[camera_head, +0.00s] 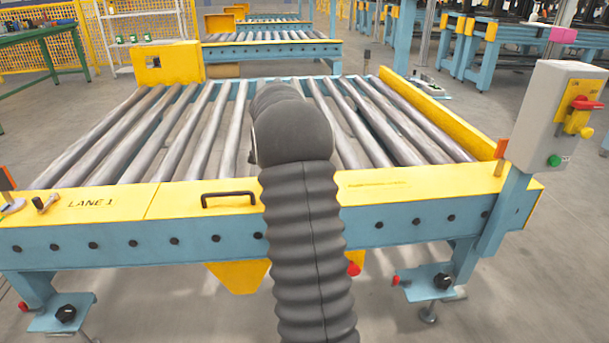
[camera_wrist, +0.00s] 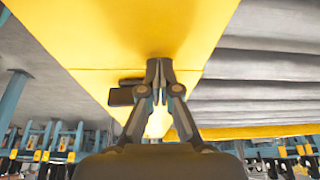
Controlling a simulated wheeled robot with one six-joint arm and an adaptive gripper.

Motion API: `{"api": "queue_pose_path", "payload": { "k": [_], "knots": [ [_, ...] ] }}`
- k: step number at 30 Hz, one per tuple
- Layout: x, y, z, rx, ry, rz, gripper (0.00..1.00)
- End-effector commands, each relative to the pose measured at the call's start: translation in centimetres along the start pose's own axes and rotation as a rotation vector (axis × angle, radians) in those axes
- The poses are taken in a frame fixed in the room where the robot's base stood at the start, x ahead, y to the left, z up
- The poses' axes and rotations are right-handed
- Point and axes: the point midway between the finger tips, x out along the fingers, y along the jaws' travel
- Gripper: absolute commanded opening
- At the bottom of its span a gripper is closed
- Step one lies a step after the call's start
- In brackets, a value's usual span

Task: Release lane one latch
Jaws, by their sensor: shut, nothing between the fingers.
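The lane one conveyor has a yellow front rail (camera_head: 110,202) marked "LANE 1". A small metal lever with a dark knob (camera_head: 46,203) stands on the rail's left end, and a black handle (camera_head: 228,198) sits right of the label. I cannot tell which of these is the latch. In the wrist view my gripper (camera_wrist: 157,95) is shut and empty, its fingertips together in front of the yellow surface (camera_wrist: 110,35). A dark block-like part (camera_wrist: 122,93) shows just left of the fingers; contact is unclear. In the head view my arm hides the gripper.
Grey rollers (camera_head: 208,125) fill the conveyor bed behind the rail. A grey control box (camera_head: 555,115) with a red switch (camera_head: 587,104) and green button stands at the right end. More conveyors (camera_head: 270,48) stand behind. Open floor lies in front at left.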

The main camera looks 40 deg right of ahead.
Motion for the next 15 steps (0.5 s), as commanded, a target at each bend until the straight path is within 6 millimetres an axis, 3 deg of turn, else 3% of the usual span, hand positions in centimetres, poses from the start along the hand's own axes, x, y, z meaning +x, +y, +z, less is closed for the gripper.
{"api": "queue_pose_path", "payload": {
  "k": [2, 9, 15],
  "knots": [
    [-0.4, 0.3, 1.4, 0.0, 0.0, -0.001, 0.0],
    [-5.8, 0.4, 1.4, 0.001, 0.0, -0.004, 0.0],
    [-9.1, 0.5, 1.6, -0.003, 0.0, -0.004, 0.0]
  ]
}}
